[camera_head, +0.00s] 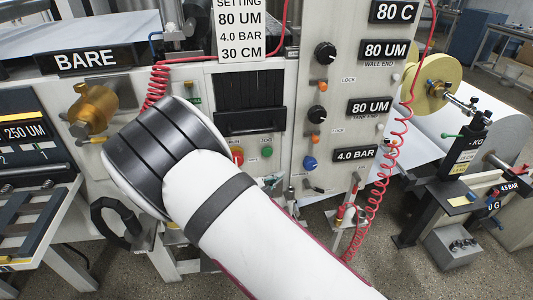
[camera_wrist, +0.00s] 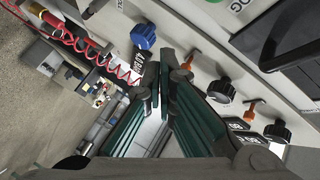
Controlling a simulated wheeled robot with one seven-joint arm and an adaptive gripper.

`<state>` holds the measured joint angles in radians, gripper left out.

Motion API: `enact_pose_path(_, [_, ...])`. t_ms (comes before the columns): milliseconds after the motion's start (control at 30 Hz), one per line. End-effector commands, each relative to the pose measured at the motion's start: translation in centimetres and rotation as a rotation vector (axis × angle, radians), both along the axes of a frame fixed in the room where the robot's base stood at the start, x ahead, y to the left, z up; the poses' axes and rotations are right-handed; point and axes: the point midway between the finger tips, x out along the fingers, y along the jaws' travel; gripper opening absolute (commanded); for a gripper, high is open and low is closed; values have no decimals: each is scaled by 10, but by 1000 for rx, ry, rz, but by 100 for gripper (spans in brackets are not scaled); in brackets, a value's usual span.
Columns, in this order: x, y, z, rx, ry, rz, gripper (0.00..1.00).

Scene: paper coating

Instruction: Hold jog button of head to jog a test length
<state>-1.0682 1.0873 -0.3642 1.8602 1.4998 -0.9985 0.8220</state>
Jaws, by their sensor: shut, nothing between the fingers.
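The machine head's front panel fills the middle of the head view. A green button (camera_head: 265,152) sits low on it, with a red button (camera_head: 238,155) to its left, partly behind my arm. In the wrist view a green spot (camera_wrist: 214,1) shows at the top edge beside cut-off lettering ending in "OG". My gripper (camera_wrist: 163,76) is shut and empty, its fingertips together in front of the panel, below the blue knob (camera_wrist: 143,37). The fingertips are apart from the green spot. In the head view my arm hides the gripper.
Black knobs (camera_head: 326,53) and orange levers line the right panel; the blue knob also shows in the head view (camera_head: 309,163). A red coiled hose (camera_head: 384,205) hangs right of it. A brass fitting (camera_head: 94,107) and a black handwheel (camera_head: 117,222) stand at left.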

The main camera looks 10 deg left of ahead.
Motion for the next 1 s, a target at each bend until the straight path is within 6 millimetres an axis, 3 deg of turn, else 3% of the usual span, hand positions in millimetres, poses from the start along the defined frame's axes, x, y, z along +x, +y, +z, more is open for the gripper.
enact_pose_path(267, [6,2,-1,1,1,0,0])
enact_pose_path(800, [69,19,-3,2,2,0,0])
enact_pose_path(1000, [82,24,-1,1,2,1,0])
